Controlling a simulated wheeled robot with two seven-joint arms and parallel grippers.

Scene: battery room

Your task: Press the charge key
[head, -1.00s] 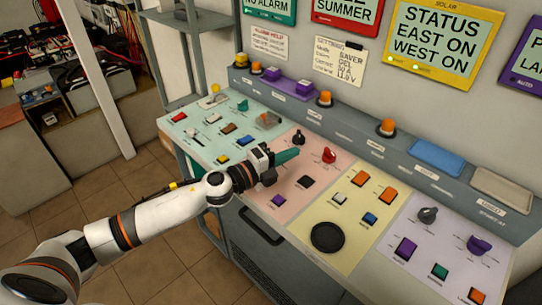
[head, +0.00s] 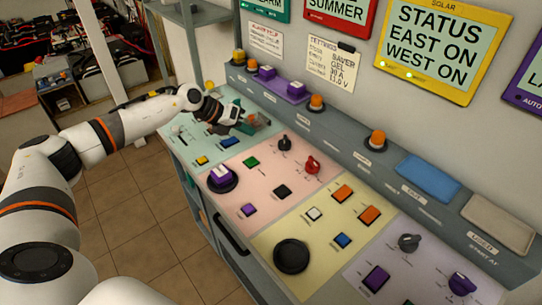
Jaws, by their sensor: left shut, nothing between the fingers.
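A sloped control desk carries green, pink, yellow and lilac panels with keys and knobs; their small labels are too fine to read, so I cannot tell which key is the charge key. My left gripper (head: 247,127) is shut and empty over the right part of the green panel (head: 190,135). It hides some controls there; I cannot tell whether it touches one. Blue (head: 228,146) and yellow (head: 202,160) keys lie in front of it. The pink panel (head: 265,185) has green (head: 251,162), black (head: 282,192) and purple (head: 249,210) keys. My right gripper is out of view.
Black (head: 284,143) and red (head: 312,165) knobs stand behind. A raised ledge with orange lamps (head: 377,138) and trays (head: 429,177) runs along the wall.

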